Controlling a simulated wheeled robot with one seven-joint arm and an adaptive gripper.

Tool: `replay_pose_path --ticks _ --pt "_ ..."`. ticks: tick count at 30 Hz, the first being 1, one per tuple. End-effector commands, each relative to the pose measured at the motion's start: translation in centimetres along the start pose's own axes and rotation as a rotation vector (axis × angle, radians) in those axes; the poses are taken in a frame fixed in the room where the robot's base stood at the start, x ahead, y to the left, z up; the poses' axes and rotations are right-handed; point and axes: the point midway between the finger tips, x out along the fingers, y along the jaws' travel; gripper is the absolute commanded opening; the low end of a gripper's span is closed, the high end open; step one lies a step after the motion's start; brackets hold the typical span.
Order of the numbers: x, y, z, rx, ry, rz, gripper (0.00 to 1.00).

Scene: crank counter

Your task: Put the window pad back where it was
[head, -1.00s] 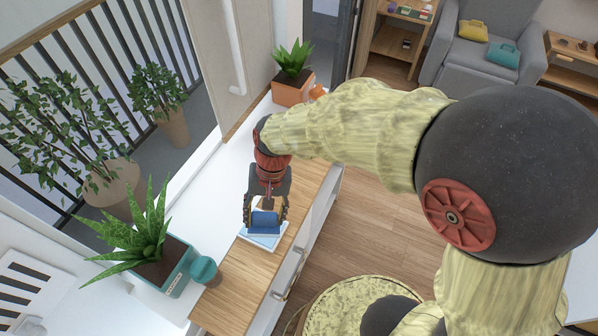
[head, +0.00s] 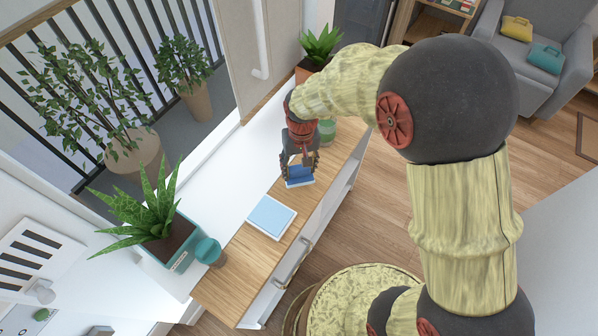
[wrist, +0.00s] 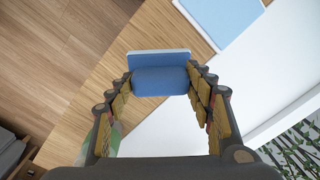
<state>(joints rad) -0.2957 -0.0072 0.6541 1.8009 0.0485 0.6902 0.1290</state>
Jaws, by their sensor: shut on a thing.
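My gripper (head: 299,165) is shut on the window pad (head: 299,177), a blue block with a pale edge. In the wrist view the window pad (wrist: 160,78) sits between the two fingers. The gripper's fingers hide part of the pad in the head view. The gripper and pad are over the wooden strip of the counter (head: 236,278), toward its far part; I cannot tell how high the pad is above it. A flat light-blue piece with a white edge (head: 271,216) lies on the wood nearer the camera, apart from the pad. It also shows in the wrist view (wrist: 222,14).
A teal planter (head: 183,256) and a teal lidded cup (head: 208,250) stand at the counter's near left. A green jar (head: 327,130) and an orange-potted plant (head: 322,45) stand beyond my gripper. The white counter top (head: 232,182) to the left is clear.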

Motion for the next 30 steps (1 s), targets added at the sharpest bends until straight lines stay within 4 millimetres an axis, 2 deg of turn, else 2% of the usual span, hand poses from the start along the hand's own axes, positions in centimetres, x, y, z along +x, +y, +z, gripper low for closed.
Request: replay_pose_path --ticks 3,11,18,28,29,30 --pt "1.3 0.2 -1.1 0.000 0.001 0.000 0.25" --pt "2.6 0.5 -2.2 0.001 0.000 0.000 0.25" --pt "5.7 0.6 -2.3 0.000 0.001 0.000 0.25" --pt "5.9 0.6 -2.3 0.000 0.002 -0.001 0.25" --pt "5.8 0.6 -2.3 0.000 0.002 -0.001 0.54" --pt "5.8 0.6 -2.3 0.000 0.002 -0.001 0.56"
